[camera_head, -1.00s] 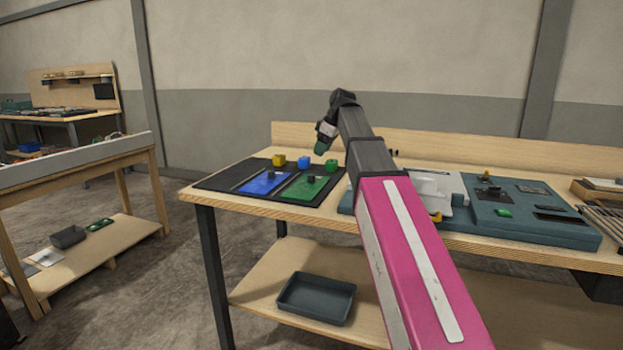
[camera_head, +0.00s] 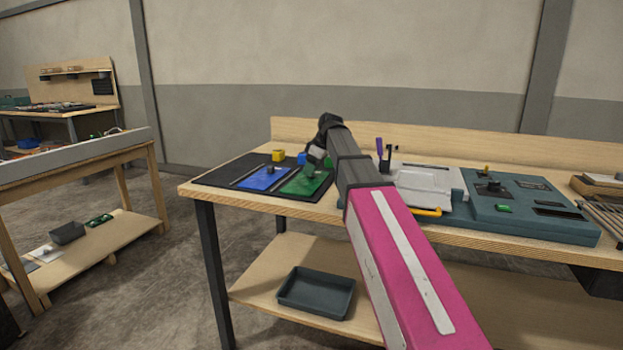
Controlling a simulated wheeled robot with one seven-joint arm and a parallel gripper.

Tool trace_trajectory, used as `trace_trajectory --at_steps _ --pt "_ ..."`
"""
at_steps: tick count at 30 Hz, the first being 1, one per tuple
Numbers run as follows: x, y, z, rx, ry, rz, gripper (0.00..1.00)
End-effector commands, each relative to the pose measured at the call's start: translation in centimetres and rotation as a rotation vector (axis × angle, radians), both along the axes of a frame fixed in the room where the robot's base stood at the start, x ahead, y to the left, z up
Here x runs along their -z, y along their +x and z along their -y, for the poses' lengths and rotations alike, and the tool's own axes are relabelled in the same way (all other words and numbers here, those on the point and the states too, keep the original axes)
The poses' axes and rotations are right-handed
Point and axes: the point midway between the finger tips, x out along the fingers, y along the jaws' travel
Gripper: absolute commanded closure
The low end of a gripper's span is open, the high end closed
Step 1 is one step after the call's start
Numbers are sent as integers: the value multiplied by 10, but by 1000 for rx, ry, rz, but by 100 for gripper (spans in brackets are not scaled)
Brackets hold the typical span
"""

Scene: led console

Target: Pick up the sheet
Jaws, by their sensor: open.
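A green sheet (camera_head: 304,183) lies flat on the black mat (camera_head: 224,177) at the left end of the bench. A blue sheet (camera_head: 264,179) with a small dark knob (camera_head: 270,169) lies to its left.
A yellow block (camera_head: 278,155) and a blue block (camera_head: 302,158) stand behind the sheets. A white tray-like part (camera_head: 425,184) and a teal console (camera_head: 520,212) stand right of my arm. A dark tray (camera_head: 316,294) sits on the lower shelf.

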Motion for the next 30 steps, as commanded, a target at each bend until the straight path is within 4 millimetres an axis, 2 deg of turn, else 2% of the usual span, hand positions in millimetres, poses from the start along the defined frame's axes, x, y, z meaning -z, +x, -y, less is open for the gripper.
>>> trace_trajectory --at_steps 8,13,24,30 --pt "5 1 -2 1 0 0 45" --pt "5 1 -2 1 0 0 100" --pt "3 1 -2 0 0 0 100" --pt "-12 2 -2 0 1 1 100"
